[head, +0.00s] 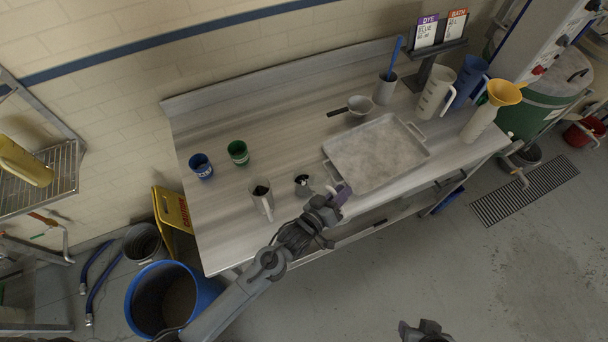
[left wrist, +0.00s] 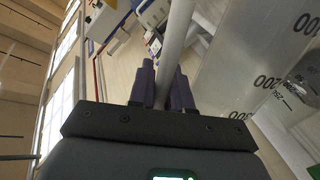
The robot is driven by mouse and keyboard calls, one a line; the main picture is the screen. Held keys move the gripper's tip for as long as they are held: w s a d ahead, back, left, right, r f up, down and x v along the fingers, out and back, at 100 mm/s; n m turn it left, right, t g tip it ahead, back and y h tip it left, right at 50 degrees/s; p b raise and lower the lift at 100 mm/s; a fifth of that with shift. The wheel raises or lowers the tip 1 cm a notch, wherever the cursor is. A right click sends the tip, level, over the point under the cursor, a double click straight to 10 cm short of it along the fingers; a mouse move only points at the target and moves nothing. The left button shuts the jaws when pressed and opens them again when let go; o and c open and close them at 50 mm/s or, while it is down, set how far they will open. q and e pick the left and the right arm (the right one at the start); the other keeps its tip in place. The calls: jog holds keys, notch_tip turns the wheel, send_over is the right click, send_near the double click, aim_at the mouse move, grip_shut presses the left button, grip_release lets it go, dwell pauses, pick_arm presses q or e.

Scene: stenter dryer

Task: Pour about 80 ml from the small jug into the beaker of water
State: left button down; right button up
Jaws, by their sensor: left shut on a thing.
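My left gripper (head: 338,194) is at the front edge of the bench. In the left wrist view its purple fingers (left wrist: 163,88) are shut on a pale bar, which looks like the handle of the small jug (left wrist: 225,80). The jug's wall is translucent grey with black volume marks. In the head view a small vessel with a dark mouth (head: 302,182) is just left of this gripper. A clear graduated vessel (left wrist: 303,75) shows at the wrist view's right edge. My right gripper (head: 425,331) is partly cut off; its jaws are unclear.
A white tray (head: 425,157) lies right of my left gripper. A blue cup (head: 201,166) and a green cup (head: 238,152) stand left. A small pan (head: 359,105), a large jug (head: 436,92) and a yellow funnel (head: 504,92) are further back. Bare bench lies behind the small vessels.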

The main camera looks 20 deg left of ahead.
dwell(0.7)
pick_arm(q)
jog(key=shift+s+d+m, duration=0.35)
jog(key=shift+d+m, duration=0.25)
jog(key=shift+d, duration=0.05)
jog(key=shift+s+d+f+m+t+b, duration=0.25)
jog(key=shift+s+d+f+m+b, duration=0.2)
jog(key=shift+d+m, duration=0.4)
jog(key=shift+s+d+f+m+t+b, duration=0.35)
jog(key=shift+d+f+m, duration=0.2)
jog(key=shift+m, duration=0.55)
jog(key=shift+s+d+f+m+t+b, duration=0.2)
jog(key=shift+s+d+f+m+b, duration=0.3)
jog(key=shift+m, duration=0.45)
jog(key=shift+w+d, duration=0.1)
jog(key=shift+d, duration=0.05)
